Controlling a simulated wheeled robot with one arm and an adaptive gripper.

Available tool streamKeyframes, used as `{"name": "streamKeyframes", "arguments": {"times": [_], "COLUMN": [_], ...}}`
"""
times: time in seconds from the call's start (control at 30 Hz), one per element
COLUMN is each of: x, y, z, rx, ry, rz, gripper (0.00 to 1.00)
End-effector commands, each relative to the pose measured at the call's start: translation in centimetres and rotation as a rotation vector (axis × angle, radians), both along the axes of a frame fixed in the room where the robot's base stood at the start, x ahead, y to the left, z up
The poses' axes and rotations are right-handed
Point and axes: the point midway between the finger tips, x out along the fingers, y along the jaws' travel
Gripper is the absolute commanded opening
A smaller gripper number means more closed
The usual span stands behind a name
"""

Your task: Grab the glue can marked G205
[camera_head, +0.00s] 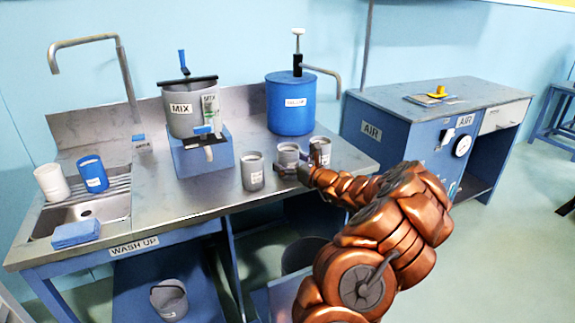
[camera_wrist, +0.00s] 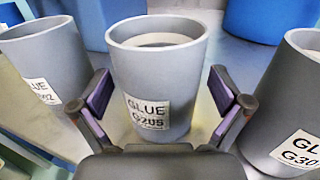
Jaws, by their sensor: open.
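The grey glue can marked G205 (camera_wrist: 157,70) stands upright in the middle of the wrist view, its label facing me. It is the middle of three grey cans on the steel worktop in the head view (camera_head: 288,152). My gripper (camera_wrist: 160,95) is open, with one finger on each side of this can. A small gap shows beside the left finger; I cannot tell whether the right one touches.
A grey can with a label ending in 02 (camera_wrist: 38,65) stands close on the left. Another, its label starting G30 (camera_wrist: 290,110), stands close on the right. A blue pump drum (camera_head: 291,108) and a MIX pot (camera_head: 185,115) stand behind. The worktop's front right is clear.

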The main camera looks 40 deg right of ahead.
Motion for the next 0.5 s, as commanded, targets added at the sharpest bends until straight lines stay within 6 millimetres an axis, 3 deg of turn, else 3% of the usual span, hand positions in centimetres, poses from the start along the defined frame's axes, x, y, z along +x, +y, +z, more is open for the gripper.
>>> {"name": "streamKeyframes", "arguments": {"times": [0.07, 0.5], "x": [-0.01, -0.02], "y": [0.01, 0.02], "z": [-0.01, -0.01], "rx": [0.0, 0.0], "ry": [0.0, 0.0], "rz": [0.0, 0.0], "gripper": [1.0, 0.55]}}
